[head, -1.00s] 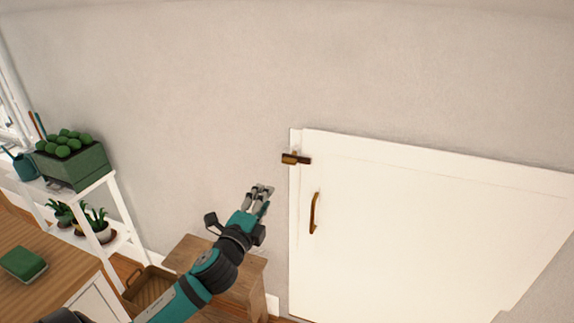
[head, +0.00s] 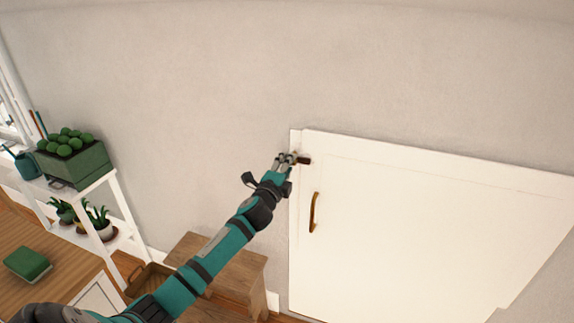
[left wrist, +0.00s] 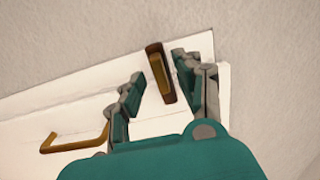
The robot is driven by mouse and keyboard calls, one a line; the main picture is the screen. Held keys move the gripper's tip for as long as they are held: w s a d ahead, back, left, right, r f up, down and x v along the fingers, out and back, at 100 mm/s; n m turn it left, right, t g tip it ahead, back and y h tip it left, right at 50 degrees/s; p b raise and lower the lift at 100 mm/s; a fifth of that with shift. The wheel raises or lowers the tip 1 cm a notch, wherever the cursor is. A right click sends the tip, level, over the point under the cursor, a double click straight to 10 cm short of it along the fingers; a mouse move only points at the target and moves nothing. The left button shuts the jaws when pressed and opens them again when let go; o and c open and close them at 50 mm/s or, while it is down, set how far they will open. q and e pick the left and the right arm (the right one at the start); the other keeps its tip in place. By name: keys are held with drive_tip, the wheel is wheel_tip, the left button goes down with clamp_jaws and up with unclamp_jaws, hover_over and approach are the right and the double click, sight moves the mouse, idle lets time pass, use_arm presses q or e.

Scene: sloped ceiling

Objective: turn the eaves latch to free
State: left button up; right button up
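The eaves latch is a small brown and brass bar (head: 305,161) at the upper left corner of the white eaves door (head: 420,230). It lies across the gap between frame and door in the head view, partly hidden by my left gripper (head: 287,158). In the left wrist view the latch (left wrist: 159,72) stands between the two spread fingers of my left gripper (left wrist: 157,90), closer to the right finger. The fingers are open, and I cannot tell whether either touches it. The brass door handle (head: 314,212) sits below the latch. My right gripper is not in view.
A white shelf (head: 128,200) with a green planter (head: 78,166) and potted plants is at left. A green book-like block (head: 27,264) lies on the wooden top. The wall above is clear.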

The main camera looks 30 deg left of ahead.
use_arm(q)
drive_tip(key=shift+w, duration=0.1)
drive_tip(key=shift+c, duration=0.4)
clamp_jaws()
drive_tip(key=shift+n, duration=0.4)
drive_tip(key=n+p, duration=0.4)
drive_tip(key=n, duration=1.3)
drive_tip(key=shift+f, duration=0.1)
drive_tip(key=shift+n, duration=0.3)
